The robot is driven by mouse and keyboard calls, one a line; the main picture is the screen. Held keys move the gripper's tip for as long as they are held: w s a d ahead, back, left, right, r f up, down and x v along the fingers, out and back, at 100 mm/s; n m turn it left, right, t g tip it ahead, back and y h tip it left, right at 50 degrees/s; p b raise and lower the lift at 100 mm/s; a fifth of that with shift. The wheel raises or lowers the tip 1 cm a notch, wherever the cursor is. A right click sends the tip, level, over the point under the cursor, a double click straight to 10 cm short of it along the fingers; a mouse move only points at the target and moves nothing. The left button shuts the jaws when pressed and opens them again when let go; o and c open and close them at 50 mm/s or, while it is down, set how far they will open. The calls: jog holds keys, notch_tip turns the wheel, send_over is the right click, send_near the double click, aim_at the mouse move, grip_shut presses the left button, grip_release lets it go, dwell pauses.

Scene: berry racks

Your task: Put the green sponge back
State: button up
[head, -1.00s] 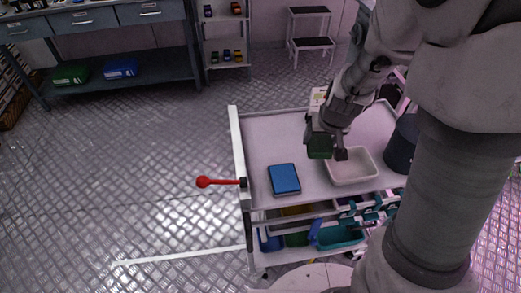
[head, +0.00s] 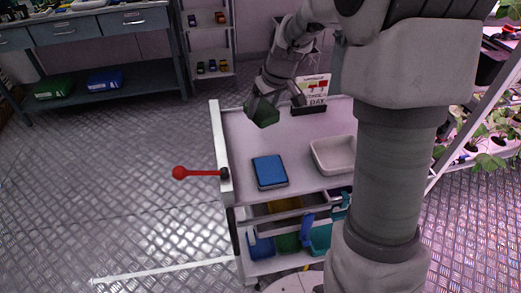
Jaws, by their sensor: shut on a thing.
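The green sponge (head: 262,112) is dark green and hangs tilted in my gripper (head: 272,101), above the far left part of the cart's top. My gripper is shut on it. The cart (head: 237,141) has a pale top tray with a raised white left rail. No bare spot marked for the sponge can be made out.
On the cart top are a blue box-like item (head: 270,171), a white bin (head: 334,155) and a small sign (head: 313,90). Colored bins, including a green one (head: 288,242), sit on the lower shelf. A red-knobbed handle (head: 180,173) sticks out left. A workbench (head: 95,75) stands at back left.

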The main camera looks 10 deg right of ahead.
jog(key=shift+w+d+f, duration=0.1)
jog(key=shift+w+f, duration=0.05)
jog(key=shift+w, duration=0.1)
jog(key=shift+f+b, duration=0.3)
jog(key=shift+f, duration=0.1)
notch_tip(320, 180, down, 9)
jog(key=shift+w+r+b, duration=0.1)
jog(key=shift+b, duration=0.8)
jog(key=o, duration=1)
jog(key=shift+o, duration=0.2)
